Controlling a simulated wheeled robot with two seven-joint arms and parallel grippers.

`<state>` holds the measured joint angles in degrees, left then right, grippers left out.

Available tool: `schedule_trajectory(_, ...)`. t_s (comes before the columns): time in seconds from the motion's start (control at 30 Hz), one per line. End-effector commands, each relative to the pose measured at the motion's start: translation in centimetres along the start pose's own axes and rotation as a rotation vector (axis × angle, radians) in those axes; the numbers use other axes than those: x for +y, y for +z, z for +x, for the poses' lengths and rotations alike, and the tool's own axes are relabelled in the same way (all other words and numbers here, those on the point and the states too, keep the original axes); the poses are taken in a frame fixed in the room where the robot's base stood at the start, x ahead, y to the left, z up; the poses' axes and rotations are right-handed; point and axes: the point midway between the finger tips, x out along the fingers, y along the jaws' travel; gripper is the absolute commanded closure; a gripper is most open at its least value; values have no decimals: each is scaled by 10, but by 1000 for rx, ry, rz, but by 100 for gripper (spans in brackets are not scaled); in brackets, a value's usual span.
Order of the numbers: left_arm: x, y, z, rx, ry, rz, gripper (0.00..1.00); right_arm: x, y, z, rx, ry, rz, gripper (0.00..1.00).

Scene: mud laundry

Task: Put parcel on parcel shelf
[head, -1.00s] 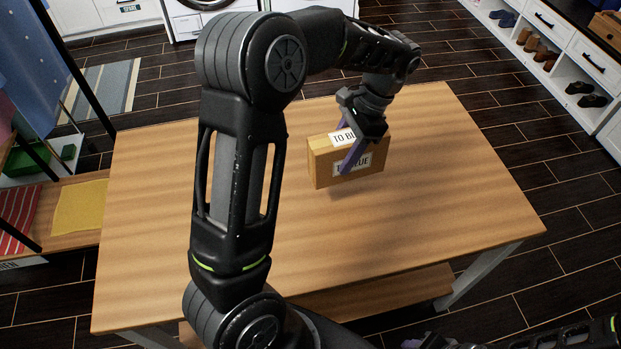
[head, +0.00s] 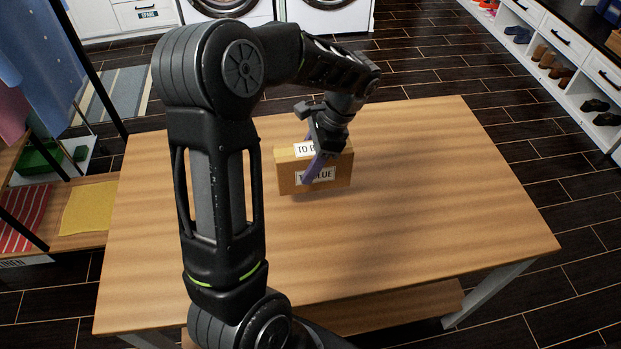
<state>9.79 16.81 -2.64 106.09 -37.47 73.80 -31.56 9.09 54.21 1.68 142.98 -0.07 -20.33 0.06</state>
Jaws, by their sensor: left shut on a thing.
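The parcel (head: 286,178) is a small brown cardboard box with white labels on its top and front. The front label is partly covered by a finger, and the readable letters look like "TO BLUE". My left gripper (head: 319,165) is shut on the parcel from above, with a purple finger across its front face. The parcel is upright over the back middle of the wooden table (head: 430,210). I cannot tell if it touches the tabletop. No shelf in view is clearly marked as the parcel shelf. My right gripper is not in view.
White shoe shelving (head: 556,62) stands at the right across the dark tiled floor. Washing machines (head: 327,12) stand at the back. A bench with a yellow cloth (head: 90,208) and a clothes rack are at the left. The table's right half is clear.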

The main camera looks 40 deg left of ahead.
Motion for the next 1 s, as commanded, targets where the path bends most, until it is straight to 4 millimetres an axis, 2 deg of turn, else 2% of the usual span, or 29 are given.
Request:
schedule_trajectory(0.13,0,-7,15,0,0,0,100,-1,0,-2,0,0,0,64)
schedule_trajectory(0.47,0,-8,18,1,-1,-1,100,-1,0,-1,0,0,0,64)
schedule_trajectory(0.77,0,-21,49,1,0,0,100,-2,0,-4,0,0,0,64)
schedule_trajectory(1.0,0,-22,51,2,-1,-1,100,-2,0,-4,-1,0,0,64)
